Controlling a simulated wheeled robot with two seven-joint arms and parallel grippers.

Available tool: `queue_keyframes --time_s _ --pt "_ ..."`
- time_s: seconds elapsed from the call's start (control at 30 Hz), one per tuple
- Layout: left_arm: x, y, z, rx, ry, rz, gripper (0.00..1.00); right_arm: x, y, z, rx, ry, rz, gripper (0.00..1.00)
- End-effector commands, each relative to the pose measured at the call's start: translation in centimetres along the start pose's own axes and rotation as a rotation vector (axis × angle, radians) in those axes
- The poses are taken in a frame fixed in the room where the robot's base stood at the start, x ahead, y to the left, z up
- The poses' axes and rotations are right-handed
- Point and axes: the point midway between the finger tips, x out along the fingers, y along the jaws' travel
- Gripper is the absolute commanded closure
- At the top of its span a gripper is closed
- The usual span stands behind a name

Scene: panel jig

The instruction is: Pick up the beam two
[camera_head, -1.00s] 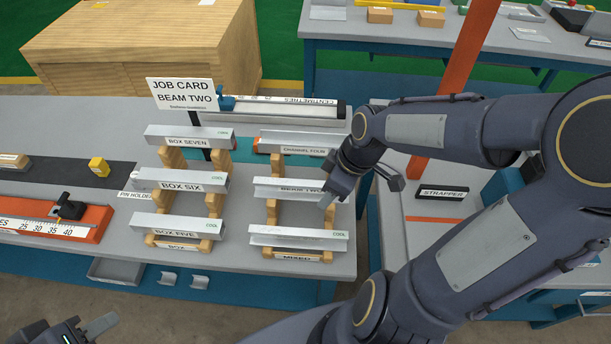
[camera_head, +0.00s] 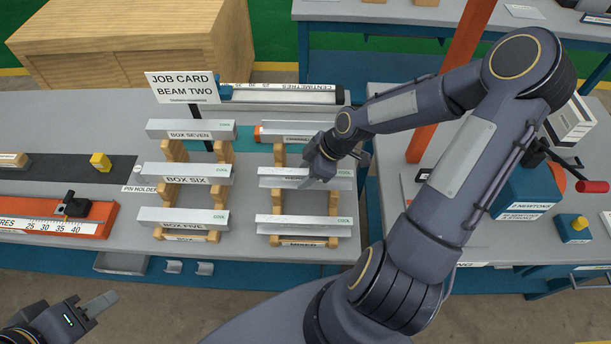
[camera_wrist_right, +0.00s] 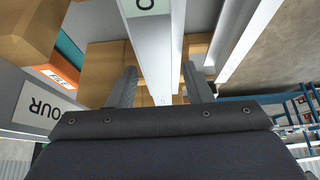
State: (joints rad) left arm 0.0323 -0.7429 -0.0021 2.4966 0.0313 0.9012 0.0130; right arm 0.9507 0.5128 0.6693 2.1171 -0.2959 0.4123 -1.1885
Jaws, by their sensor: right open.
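Beam two (camera_head: 285,177) is the light metal bar on the middle level of the right rack (camera_head: 279,156) in the head view. My right gripper (camera_head: 316,180) is over this bar and hides part of its label and right half. In the right wrist view the right gripper (camera_wrist_right: 160,88) is open, with one finger on each side of a pale bar (camera_wrist_right: 155,50). I cannot tell whether the fingers touch it. My left gripper (camera_head: 98,304) is at the lower left of the head view, away from the racks; its opening is unclear.
Another bar (camera_head: 303,225) lies below beam two, and the channel bar (camera_head: 292,132) lies above it. The box rack with box six (camera_head: 183,173) stands close on the left. The job card (camera_head: 182,88) stands behind. An orange post (camera_head: 450,75) rises at the right.

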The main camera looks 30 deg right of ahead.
Motion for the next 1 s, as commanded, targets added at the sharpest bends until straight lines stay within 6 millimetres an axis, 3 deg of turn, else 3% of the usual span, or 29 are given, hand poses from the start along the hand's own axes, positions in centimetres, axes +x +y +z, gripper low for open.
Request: queue_keyframes --time_s 0.27,0.6,1.0 --pt "0.01 -0.01 0.0 0.0 0.0 0.0 0.64 0.34 0.04 0.01 0.0 -0.001 0.002 0.55" --pt "0.02 -0.01 0.0 0.0 0.0 0.0 0.64 0.32 0.04 0.02 0.0 -0.001 0.002 0.99" --pt "-0.02 0.01 -0.02 0.0 0.0 0.0 0.64 0.02 0.11 -0.15 0.0 -0.001 0.004 1.0"
